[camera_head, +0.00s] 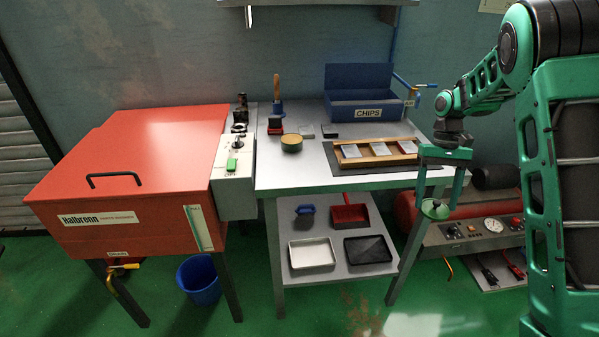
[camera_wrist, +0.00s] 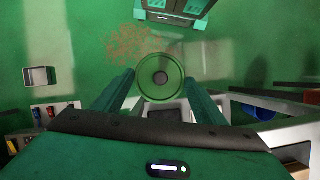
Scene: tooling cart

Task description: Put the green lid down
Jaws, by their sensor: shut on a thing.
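The green lid (camera_head: 434,211) is a small round disc with a knob. My gripper (camera_head: 439,199) is shut on it and holds it in the air, right of the table's front right corner and in front of the red compressor. In the wrist view the lid (camera_wrist: 160,67) shows as a green disc with a dark centre between my two fingers (camera_wrist: 158,88).
A wooden tray (camera_head: 345,163) with pale cards lies at the table's right. A blue CHIPS bin (camera_head: 368,112) stands behind it. A red cabinet (camera_head: 130,170) adjoins on the left. Small trays sit on the lower shelf (camera_head: 330,276). The table's front middle is clear.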

